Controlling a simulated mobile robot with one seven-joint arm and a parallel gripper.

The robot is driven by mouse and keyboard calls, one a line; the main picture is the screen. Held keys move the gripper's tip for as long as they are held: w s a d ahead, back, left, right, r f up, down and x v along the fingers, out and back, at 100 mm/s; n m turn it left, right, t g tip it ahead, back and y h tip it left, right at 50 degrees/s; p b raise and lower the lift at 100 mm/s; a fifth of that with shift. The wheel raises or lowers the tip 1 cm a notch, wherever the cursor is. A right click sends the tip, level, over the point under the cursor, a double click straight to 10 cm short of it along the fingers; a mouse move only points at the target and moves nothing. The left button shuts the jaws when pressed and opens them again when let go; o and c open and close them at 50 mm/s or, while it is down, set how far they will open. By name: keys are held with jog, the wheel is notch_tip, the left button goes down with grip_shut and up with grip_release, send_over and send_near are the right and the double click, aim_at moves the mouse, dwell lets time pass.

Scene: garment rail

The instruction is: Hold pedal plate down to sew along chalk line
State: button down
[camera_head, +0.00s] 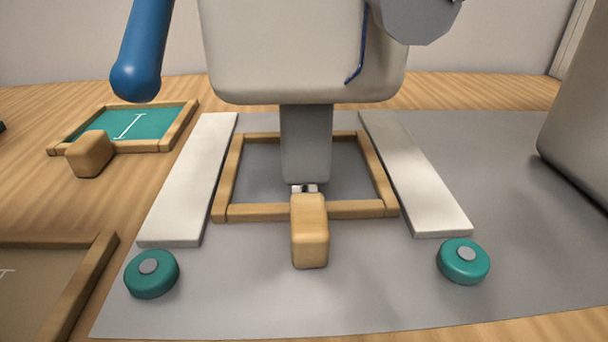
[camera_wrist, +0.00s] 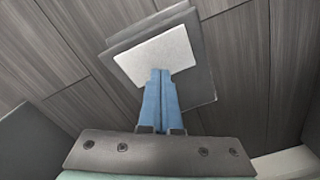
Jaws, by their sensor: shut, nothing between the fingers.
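The pedal shows in the wrist view as a pale plate (camera_wrist: 158,52) on a dark grey base (camera_wrist: 201,88) on the floor. My gripper (camera_wrist: 160,72) is shut and empty; its blue fingers overlap the plate's near edge in the picture. I cannot tell whether the tips touch the plate or how far it is pressed. In the head view the cream sewing machine (camera_head: 300,50) has a grey column (camera_head: 306,145) down inside a wooden frame (camera_head: 245,212) with a block handle (camera_head: 310,232). No chalk line shows in that frame; the column hides part of its inside.
White rails (camera_head: 187,185) (camera_head: 415,175) flank the frame on a grey surface (camera_head: 300,315). Teal pucks with grey caps (camera_head: 151,275) (camera_head: 463,262) sit near the rails' front ends. Left are a teal panel with a white line (camera_head: 105,126) and a brown framed panel (camera_head: 35,285).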

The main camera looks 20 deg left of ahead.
dwell(0.6)
jog(key=shift+f+b, duration=0.85)
jog(key=shift+f, duration=0.4)
jog(key=shift+w+f+b, duration=0.1)
jog(key=shift+f+b, duration=0.8)
jog(key=shift+f, duration=0.15)
notch_tip(320, 180, up, 10)
jog(key=p, duration=1.1)
